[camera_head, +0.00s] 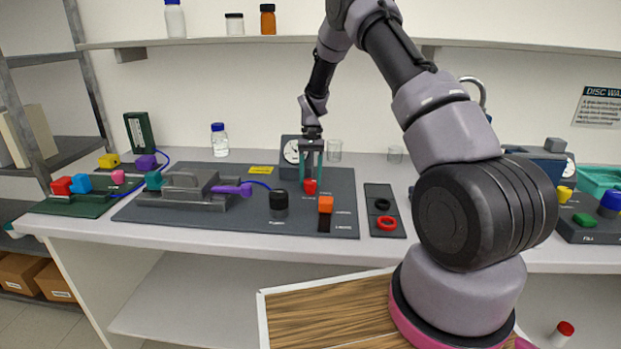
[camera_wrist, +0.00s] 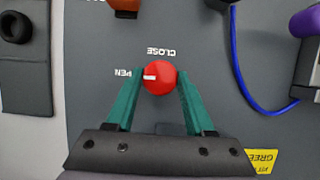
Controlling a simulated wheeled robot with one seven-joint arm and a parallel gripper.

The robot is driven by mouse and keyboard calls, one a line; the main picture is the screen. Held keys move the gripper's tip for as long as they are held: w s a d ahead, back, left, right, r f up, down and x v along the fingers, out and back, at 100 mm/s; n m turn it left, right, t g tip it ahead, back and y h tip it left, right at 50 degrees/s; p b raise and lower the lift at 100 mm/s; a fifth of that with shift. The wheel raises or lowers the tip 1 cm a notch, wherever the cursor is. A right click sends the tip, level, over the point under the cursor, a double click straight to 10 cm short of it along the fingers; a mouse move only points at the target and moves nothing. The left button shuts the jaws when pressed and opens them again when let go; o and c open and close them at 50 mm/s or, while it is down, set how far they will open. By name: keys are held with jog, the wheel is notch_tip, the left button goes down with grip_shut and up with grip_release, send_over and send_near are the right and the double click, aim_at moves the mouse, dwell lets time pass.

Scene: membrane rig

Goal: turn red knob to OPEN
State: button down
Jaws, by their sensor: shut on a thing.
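The red knob (camera_head: 310,186) sits on the dark grey panel (camera_head: 240,210), in front of a round dial. My gripper (camera_head: 311,168) points down over it from behind. In the wrist view the two teal fingers (camera_wrist: 158,82) are shut on the red knob (camera_wrist: 160,85), one on each side. The label "CLOSE" shows upside down above the knob.
A grey clamp-like rig with a purple handle (camera_head: 232,189) is to the left. A small plate with black and red rings (camera_head: 386,223) lies to the right.

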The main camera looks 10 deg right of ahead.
dwell(0.3)
jog(key=shift+c, duration=1.3)
grip_release()
jog(key=v, duration=1)
jog(key=shift+r, duration=0.4)
jog(key=shift+w, duration=0.15)
